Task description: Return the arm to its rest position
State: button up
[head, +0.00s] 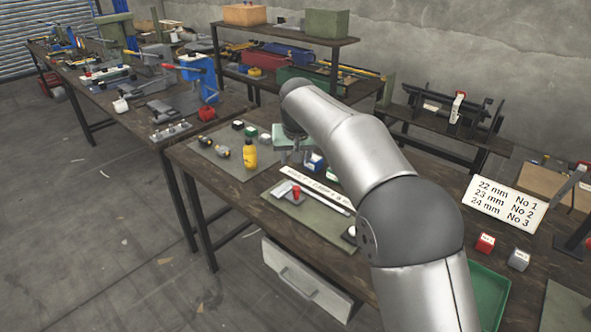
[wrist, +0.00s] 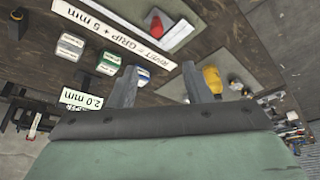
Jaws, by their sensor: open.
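My gripper (wrist: 156,84) is open in the wrist view, its two grey fingers apart with nothing seen between them. In the head view my gripper (head: 295,157) hangs at the end of my bent silver arm, over the middle of the near workbench (head: 222,185). My arm crosses the right half of the picture and hides part of the bench behind it. I cannot tell how high the fingertips are above the bench.
A yellow bottle (head: 250,156) stands left of my gripper. A mat with a red-topped item (head: 296,193) lies in front. A shelf (head: 290,38) stands behind.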

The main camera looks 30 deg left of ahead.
jog(key=shift+v, duration=0.9)
jog(key=s+d+m+g+h, duration=0.1)
jog(key=s+d+m+h, duration=0.15)
jog(key=d, duration=2.65)
jog(key=s+d+f+m+g, duration=0.1)
jog(key=s+d+f, duration=0.3)
jog(key=s+d, duration=0.6)
jog(key=s+d+f+m+g, duration=0.1)
jog(key=s+d+f+m, duration=0.2)
jog(key=s+d, duration=0.7)
jog(key=s+f, duration=0.2)
jog(key=s, duration=0.2)
jog(key=shift+s+d+f, duration=0.2)
jog(key=shift+d+f, duration=0.15)
jog(key=shift+d, duration=0.05)
